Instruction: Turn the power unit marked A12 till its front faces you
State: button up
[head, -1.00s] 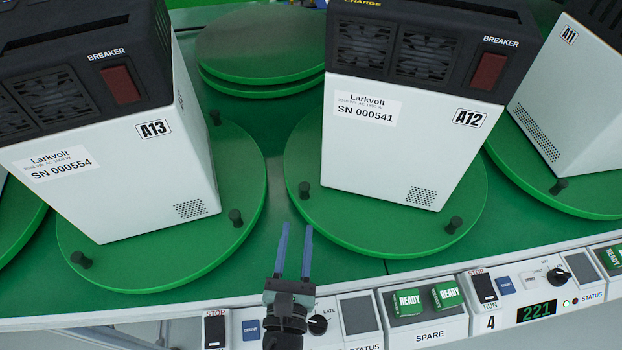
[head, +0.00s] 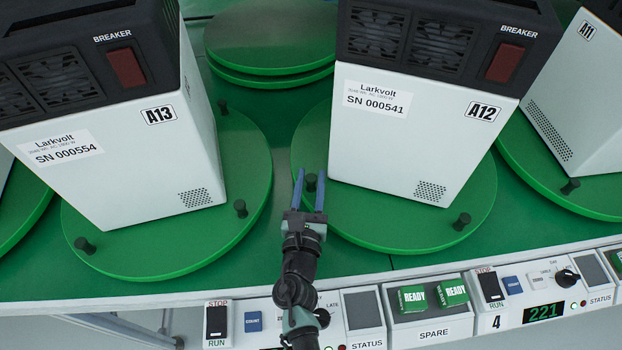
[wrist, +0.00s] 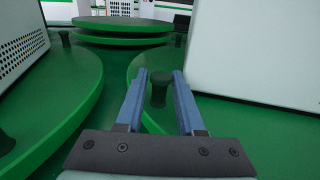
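The power unit marked A12 (head: 400,145) stands on a round green turntable (head: 400,232), right of centre in the head view. The side with fans, a red breaker switch and the serial label is turned toward me. Dark pegs stand on the turntable's rim; one left peg (head: 311,182) also shows in the wrist view (wrist: 159,88). My gripper (head: 312,178) is open, its blue fingers on either side of this peg. In the wrist view the peg stands between the fingers (wrist: 158,80), with gaps on both sides. Contact with it cannot be seen.
Unit A13 (head: 130,165) stands on its own turntable (head: 165,255) to the left, and unit A11 (head: 570,100) to the right. Stacked empty green discs (head: 270,40) lie behind. A control panel with a READY-button box (head: 430,315) runs along the front edge.

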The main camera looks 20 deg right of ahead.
jog(key=shift+w+d, duration=0.1)
jog(key=shift+w, duration=0.1)
grip_shut()
dwell(1.4)
